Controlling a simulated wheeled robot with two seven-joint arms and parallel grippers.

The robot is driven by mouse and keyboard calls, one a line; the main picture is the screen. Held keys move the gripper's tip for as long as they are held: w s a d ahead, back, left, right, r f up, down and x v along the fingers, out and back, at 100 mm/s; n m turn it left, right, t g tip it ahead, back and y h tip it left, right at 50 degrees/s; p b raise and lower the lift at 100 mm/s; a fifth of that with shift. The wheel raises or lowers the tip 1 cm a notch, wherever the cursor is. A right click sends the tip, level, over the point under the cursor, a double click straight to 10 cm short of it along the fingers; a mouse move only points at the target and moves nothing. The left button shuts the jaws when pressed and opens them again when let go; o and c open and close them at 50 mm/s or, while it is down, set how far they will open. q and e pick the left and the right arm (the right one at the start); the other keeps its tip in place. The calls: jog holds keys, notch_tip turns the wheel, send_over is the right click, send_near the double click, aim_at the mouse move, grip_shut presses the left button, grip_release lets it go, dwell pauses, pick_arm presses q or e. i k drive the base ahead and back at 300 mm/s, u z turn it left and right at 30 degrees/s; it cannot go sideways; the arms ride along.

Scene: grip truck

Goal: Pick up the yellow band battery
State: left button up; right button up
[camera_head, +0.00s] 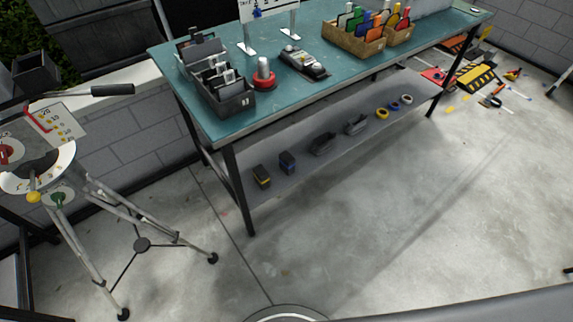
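The yellow band battery (262,177) is a small dark block with a yellow stripe. It stands at the left end of the grey lower shelf (340,150) under the workbench. A similar dark battery with a bluish band (287,162) stands just to its right, a small gap apart. Neither of my grippers shows in the head view, so I cannot see their state.
The teal workbench (330,80) holds boxes and tools, and its front leg (238,190) stands left of the battery. A tripod (140,243) stands on the left. Other items and tape rolls (382,113) lie along the shelf. The concrete floor in front is clear.

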aim_at(261, 177)
jog(key=u, duration=0.15)
jog(key=k, duration=0.5)
jog(key=u, duration=0.65)
jog(key=i, duration=0.95)
jog(key=u, duration=0.15)
